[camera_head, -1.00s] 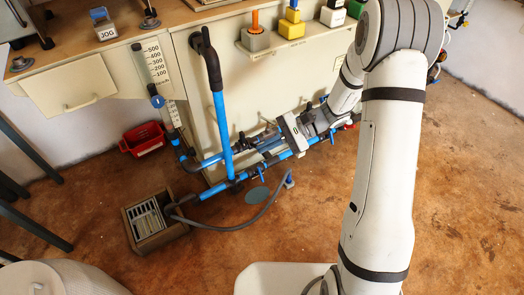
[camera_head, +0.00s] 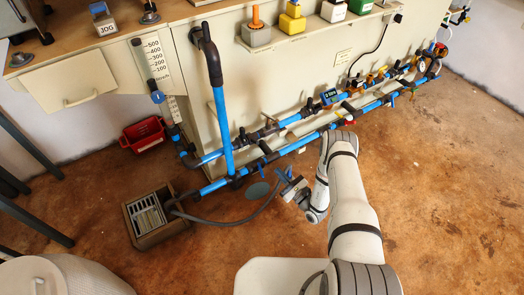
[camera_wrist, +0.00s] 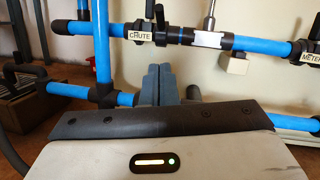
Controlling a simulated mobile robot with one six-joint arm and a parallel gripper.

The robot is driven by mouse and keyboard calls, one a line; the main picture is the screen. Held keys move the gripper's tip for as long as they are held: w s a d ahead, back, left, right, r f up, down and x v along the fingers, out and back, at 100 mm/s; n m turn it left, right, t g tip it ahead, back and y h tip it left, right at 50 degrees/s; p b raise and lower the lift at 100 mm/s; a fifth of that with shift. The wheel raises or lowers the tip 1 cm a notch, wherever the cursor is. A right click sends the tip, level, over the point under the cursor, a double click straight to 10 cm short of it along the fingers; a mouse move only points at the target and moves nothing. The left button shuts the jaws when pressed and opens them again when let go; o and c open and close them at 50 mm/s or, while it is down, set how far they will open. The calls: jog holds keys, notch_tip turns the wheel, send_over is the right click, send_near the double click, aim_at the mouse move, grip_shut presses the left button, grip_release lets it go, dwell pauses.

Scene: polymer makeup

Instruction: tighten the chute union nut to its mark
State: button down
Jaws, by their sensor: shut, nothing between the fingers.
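The CHUTE tag (camera_wrist: 141,36) hangs on the upper blue pipe in the wrist view. Dark fittings (camera_wrist: 175,33) sit right of it, with a black lever sticking up and a white sleeve (camera_wrist: 208,40) beyond. I cannot tell for sure which dark ring is the union nut, and no mark reads clearly. In the head view these fittings (camera_head: 244,140) are small, on the upper pipe right of the riser. My gripper (camera_wrist: 160,82) is shut and empty, its grey fingers together, below and apart from the fittings. In the head view my gripper (camera_head: 285,177) is low in front of the pipes.
A lower blue pipe (camera_head: 212,187) runs in front of the upper one, and a blue riser (camera_head: 223,125) stands at left. A drain box (camera_head: 155,218) with a grey hose and a red bin (camera_head: 143,135) are on the floor. Floor at right is clear.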

jog(key=b, duration=0.3)
send_near(252, 140)
notch_tip(252, 140, down, 3)
jog(key=w+a, duration=0.1)
jog(key=w, duration=0.1)
jog(key=r, duration=0.1)
jog(key=a+r, duration=0.1)
jog(key=w+r, duration=0.1)
jog(key=shift+a+r+t+h, duration=0.2)
jog(key=shift+a+t+h, duration=0.1)
jog(key=shift+a, duration=0.05)
jog(key=shift+w, duration=0.1)
